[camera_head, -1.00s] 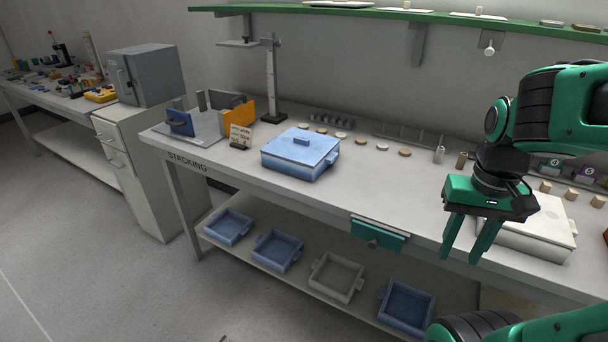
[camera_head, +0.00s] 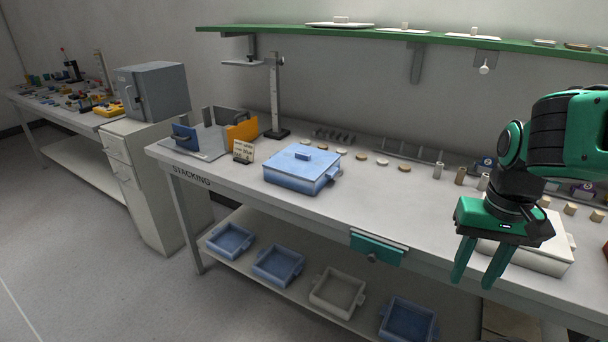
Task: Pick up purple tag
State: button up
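A small purple tag (camera_head: 583,189) stands at the back right of the long bench, partly hidden by my arm, so its face is hard to make out. My gripper (camera_head: 481,274) hangs with its fingers pointing down in front of the bench's front edge, left of the tag and well apart from it. Its two green fingers are apart with nothing between them.
A white lidded box (camera_head: 545,256) sits right behind my gripper. A blue lidded box (camera_head: 290,178) stands further left. Small round pieces and metal cylinders (camera_head: 438,170) line the bench's back. A green shelf (camera_head: 380,35) hangs above. Several trays lie below.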

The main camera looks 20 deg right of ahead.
aim_at(586, 187)
jog(key=i, duration=0.65)
jog(key=k, duration=1.65)
jog(key=z, duration=1.35)
jog(key=i, duration=0.55)
jog(key=z, duration=0.05)
